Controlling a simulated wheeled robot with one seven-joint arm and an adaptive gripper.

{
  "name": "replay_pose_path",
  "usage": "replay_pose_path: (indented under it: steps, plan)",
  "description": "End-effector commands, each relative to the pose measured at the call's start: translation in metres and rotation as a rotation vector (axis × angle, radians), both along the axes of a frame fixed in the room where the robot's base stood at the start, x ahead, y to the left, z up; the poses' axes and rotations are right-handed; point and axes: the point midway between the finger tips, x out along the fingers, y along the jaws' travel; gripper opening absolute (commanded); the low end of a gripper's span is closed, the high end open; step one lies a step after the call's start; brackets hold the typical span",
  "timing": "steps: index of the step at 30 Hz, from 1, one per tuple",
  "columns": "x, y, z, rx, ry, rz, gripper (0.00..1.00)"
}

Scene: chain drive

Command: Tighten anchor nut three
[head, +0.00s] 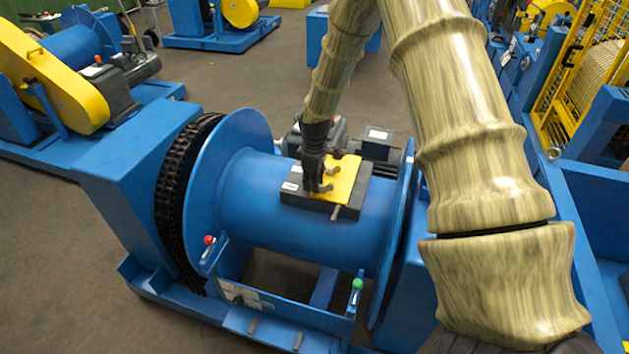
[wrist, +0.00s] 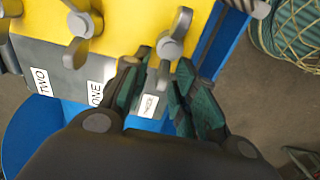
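A wing nut (wrist: 170,47) stands on the yellow plate's lower right part in the wrist view, beside a small white label (wrist: 149,105) whose word is too blurred to read surely. My gripper (wrist: 165,68) reaches this nut with its teal-padded fingers apart, one on each side of the nut's near wing; contact is unclear. In the head view my gripper (head: 317,187) points down at the yellow plate (head: 343,180) on the blue drum, partly hiding the nuts.
The blue drum (head: 250,205) lies between round flanges, with a dark chain (head: 175,190) at its left. A red-knobbed lever (head: 209,241) and a green-knobbed lever (head: 357,285) stand in front. A yellow cage (head: 580,85) is at the right.

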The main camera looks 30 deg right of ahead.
Motion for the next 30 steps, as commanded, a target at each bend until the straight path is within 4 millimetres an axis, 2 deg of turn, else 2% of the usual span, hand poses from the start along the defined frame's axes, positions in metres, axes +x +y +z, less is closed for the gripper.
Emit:
replay_pose_path:
  steps: [5,21,30]
  plan:
    - [0.0,-0.001,0.007,-0.001,-0.001,-0.001,0.3]
    - [-0.003,0.0,0.069,0.0,-0.003,0.0,0.3]
    - [-0.004,0.0,0.08,0.0,0.0,0.0,0.3]
